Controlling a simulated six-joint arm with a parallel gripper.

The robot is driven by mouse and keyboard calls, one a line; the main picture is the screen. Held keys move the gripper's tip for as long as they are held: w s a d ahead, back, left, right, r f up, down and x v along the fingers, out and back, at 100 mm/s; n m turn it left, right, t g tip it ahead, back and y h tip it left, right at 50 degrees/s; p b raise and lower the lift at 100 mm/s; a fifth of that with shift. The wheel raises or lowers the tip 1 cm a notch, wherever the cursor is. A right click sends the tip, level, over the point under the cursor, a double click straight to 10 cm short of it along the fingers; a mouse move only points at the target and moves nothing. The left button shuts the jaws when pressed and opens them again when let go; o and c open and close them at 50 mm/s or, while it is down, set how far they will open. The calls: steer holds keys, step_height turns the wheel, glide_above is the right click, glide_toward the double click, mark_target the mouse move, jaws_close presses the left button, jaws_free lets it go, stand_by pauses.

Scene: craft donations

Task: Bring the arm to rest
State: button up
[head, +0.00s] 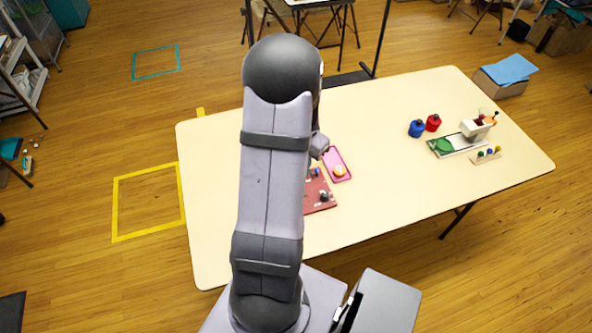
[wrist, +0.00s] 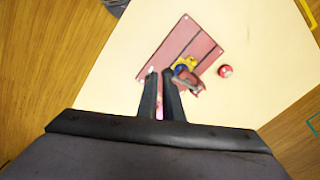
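My gripper (wrist: 159,74) shows in the wrist view above the pale table (wrist: 115,85). Its two dark fingers stand a narrow gap apart, and I see nothing held between them. A bit of pink shows through the gap, apparently something below. A dark red board (wrist: 205,49) lies past the fingertips. A yellow and blue item (wrist: 184,65) is on it, partly behind the right finger. In the head view my arm hides the gripper and part of the red board (head: 318,202).
A pink tray (head: 331,156) holding a small round item lies beside the board. A blue pot (head: 416,128), a red pot (head: 433,122), a white machine (head: 475,128) and a peg rack (head: 487,156) stand at the right. The table's left part (head: 212,190) is clear.

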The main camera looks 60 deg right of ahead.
stand_by(0.5)
steer(key=s+a+f+n+y, duration=0.25)
steer(key=a+n, duration=0.35)
steer(key=a, duration=0.5)
steer(key=w+a+r+n, duration=0.2)
steer(key=w+a+n, duration=0.2)
steer(key=a, duration=0.5)
steer(key=w+a+r+n+h+b, duration=0.1)
steer(key=w+a+n, duration=0.3)
steer(key=a, duration=0.5)
steer(key=w+a+r+n+h, duration=0.1)
steer(key=w+a+r+n, duration=0.3)
steer(key=a+n, duration=0.3)
steer(key=shift+a, duration=1.05)
steer(key=shift+w+r+h, duration=0.1)
steer(key=shift+h, duration=0.15)
